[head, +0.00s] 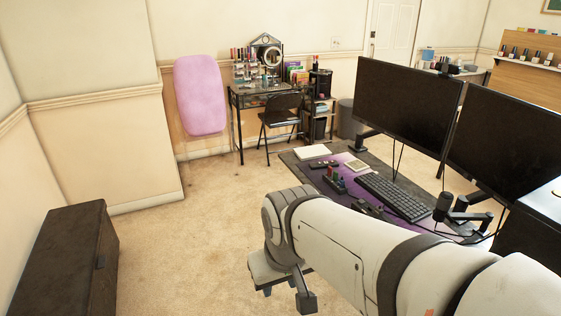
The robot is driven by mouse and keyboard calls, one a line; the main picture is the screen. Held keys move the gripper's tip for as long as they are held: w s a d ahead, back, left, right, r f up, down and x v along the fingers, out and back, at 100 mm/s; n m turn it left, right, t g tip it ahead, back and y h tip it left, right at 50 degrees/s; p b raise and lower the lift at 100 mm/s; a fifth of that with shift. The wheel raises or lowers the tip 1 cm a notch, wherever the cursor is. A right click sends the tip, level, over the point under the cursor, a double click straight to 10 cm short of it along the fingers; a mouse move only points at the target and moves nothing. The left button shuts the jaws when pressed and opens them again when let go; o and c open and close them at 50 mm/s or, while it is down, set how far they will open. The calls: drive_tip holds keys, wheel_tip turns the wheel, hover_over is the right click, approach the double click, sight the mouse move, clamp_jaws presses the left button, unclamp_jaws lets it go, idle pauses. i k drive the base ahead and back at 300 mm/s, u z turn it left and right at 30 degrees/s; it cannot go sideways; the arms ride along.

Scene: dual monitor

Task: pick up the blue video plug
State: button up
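My gripper (287,298) hangs at the end of my white arm, in front of and below the near edge of the desk in the head view. Its two dark fingertips look apart, with carpet showing between them, so it looks open and empty. I cannot pick out the blue video plug for certain. A small cluster of red, dark and bluish items (335,180) stands on the purple mat, too small to tell apart. My arm covers part of the near side of the desk.
Two large black monitors (408,108) stand on the desk, with a keyboard (394,197) before them and thin cables hanging below. A microphone-like dark item (443,206) stands at the right. A dark chest (65,262) is at left. The carpet (190,245) between is clear.

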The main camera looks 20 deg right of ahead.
sight(341, 182)
drive_tip(key=i, duration=2.75)
drive_tip(key=z, duration=2.9)
